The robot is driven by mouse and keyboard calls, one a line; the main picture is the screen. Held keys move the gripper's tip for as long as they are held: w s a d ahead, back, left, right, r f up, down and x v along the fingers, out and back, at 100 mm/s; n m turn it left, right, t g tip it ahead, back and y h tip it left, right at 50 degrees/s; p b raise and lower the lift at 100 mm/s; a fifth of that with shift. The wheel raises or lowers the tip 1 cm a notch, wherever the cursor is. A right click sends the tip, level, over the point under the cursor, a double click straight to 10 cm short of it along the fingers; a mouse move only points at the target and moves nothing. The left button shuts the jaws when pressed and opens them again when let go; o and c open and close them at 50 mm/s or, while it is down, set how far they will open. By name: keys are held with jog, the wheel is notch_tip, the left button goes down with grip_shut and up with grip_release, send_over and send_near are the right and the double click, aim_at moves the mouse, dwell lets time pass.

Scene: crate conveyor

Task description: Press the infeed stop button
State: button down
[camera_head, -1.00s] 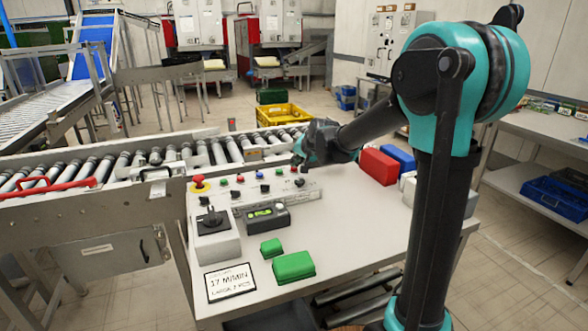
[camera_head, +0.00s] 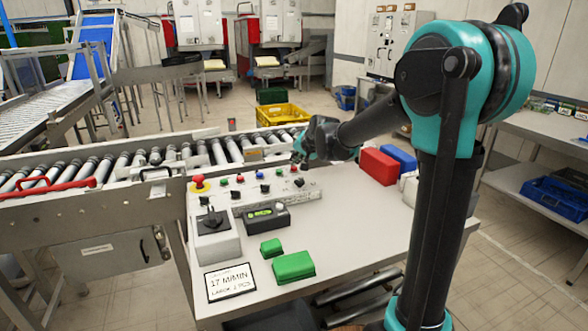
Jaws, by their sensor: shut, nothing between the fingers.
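A long grey control panel (camera_head: 285,203) lies on the white table beside the roller conveyor. It carries a row of small coloured buttons and black switches, and I cannot read which one is the infeed stop. A red mushroom button (camera_head: 199,182) on a yellow base stands at its left end. A small red button (camera_head: 294,169) shows near its right end. My gripper (camera_head: 299,163) is at the panel's right end, above or just behind the buttons, shut and empty. Whether it touches a button I cannot tell.
Red (camera_head: 379,166) and blue (camera_head: 400,158) blocks stand right of my gripper. The conveyor (camera_head: 110,165) runs behind.

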aim_at(295, 168)
jog(key=shift+r, duration=0.25)
jog(key=shift+r, duration=2.45)
